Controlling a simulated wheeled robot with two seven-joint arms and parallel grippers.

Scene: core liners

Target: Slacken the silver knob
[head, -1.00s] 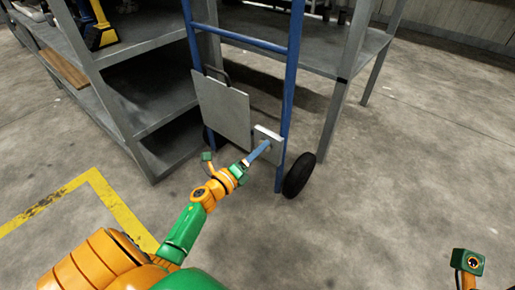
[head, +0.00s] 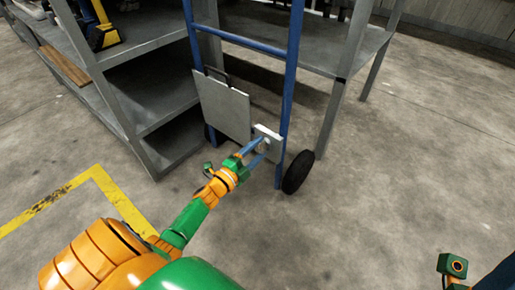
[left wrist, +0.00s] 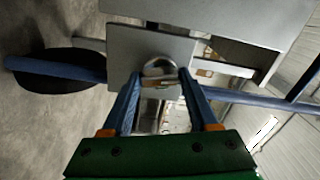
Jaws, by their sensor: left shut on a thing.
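The silver knob (left wrist: 160,70) sits on a small pale plate (left wrist: 122,63) low on a blue hand truck (head: 287,100). In the head view the knob (head: 266,143) is small and partly hidden by my fingers. My left gripper (left wrist: 156,82) reaches the knob with its two blue fingers on either side of it, shut on it. In the head view my left gripper (head: 259,150) points up and right at the plate. Only a little of my right arm shows at the bottom right corner, and its fingers are out of view.
A larger grey panel (head: 224,108) hangs on the hand truck left of the small plate. A black wheel (head: 298,172) stands to its right. Grey metal shelving (head: 150,118) is close on the left. The concrete floor to the right is clear.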

